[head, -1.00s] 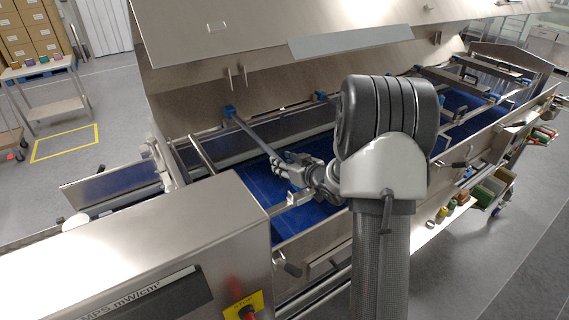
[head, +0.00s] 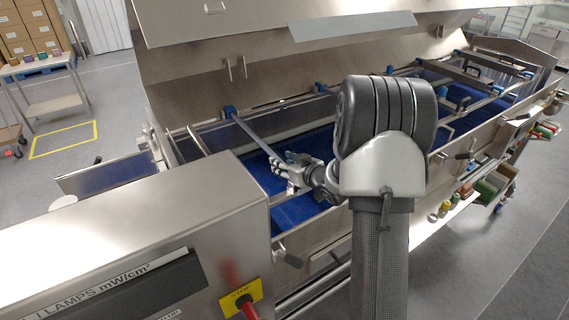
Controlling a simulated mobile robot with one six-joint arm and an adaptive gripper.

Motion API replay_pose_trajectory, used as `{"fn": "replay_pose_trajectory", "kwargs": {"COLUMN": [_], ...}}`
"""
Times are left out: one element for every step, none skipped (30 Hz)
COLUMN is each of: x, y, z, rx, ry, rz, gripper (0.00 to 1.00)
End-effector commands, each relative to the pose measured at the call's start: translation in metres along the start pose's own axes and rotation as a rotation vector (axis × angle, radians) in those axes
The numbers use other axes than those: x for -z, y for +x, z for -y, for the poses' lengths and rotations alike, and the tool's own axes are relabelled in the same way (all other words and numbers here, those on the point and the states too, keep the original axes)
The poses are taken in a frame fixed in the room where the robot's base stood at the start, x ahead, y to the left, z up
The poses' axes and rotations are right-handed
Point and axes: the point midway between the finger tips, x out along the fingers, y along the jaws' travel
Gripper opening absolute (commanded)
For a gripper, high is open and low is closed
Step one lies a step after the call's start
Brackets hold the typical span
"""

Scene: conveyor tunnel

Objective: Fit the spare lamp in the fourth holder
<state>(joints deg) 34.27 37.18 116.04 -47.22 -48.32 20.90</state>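My gripper (head: 283,168) is over the blue conveyor belt inside the open tunnel, partly hidden by my own arm. A thin grey rod (head: 252,136), possibly the lamp, runs from a blue clip (head: 229,112) on the back rail to my gripper's fingers. It is too small to tell whether the fingers are closed on it. Another blue clip (head: 320,87) is farther along the back rail. Cross bars with blue end pieces (head: 441,91) span the belt at the far right. I cannot tell which holder is the fourth.
A steel console (head: 170,225) with a red stop button stands at the front left. The raised steel hood (head: 290,60) overhangs the back. The tunnel's front wall (head: 300,240) has handles. Bins (head: 495,185) stand at the right. The grey floor (head: 520,270) at the lower right is clear.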

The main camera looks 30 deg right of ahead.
Motion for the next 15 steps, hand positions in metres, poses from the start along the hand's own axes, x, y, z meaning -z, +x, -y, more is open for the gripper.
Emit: {"fn": "replay_pose_trajectory", "kwargs": {"x": [0.0001, 0.0000, -0.0001, -0.0002, -0.0003, -0.0004, -0.0005, -0.0006, -0.0007, -0.0007, -0.0008, -0.0009, -0.0009, -0.0009, -0.0028], "y": [-0.0001, -0.0001, -0.0001, -0.0001, -0.0001, -0.0001, -0.0001, -0.0001, -0.0001, 0.0000, -0.0001, -0.0001, 0.0000, 0.0000, -0.0001], "z": [0.0000, 0.0000, 0.0000, 0.0000, 0.0000, 0.0000, 0.0000, 0.0000, 0.0000, 0.0001, 0.0001, 0.0001, 0.0001, 0.0001, 0.0003], "rx": [0.000, 0.000, 0.000, 0.000, 0.000, 0.000, 0.000, 0.000, 0.000, 0.000, 0.000, 0.000, 0.000, 0.000, 0.000], "ry": [0.000, 0.000, 0.000, 0.000, 0.000, 0.000, 0.000, 0.000, 0.001, 0.001, 0.001, 0.001, 0.001, 0.001, 0.002], "rz": [0.000, 0.000, 0.001, 0.001, 0.001, 0.001, 0.001, 0.002, 0.002, 0.002, 0.002, 0.002, 0.002, 0.002, 0.007], "gripper": [0.43, 0.45, 0.48, 0.50, 0.52, 0.55, 0.57, 0.57, 0.57, 0.57, 0.57, 0.57, 0.57, 0.57, 0.57]}}
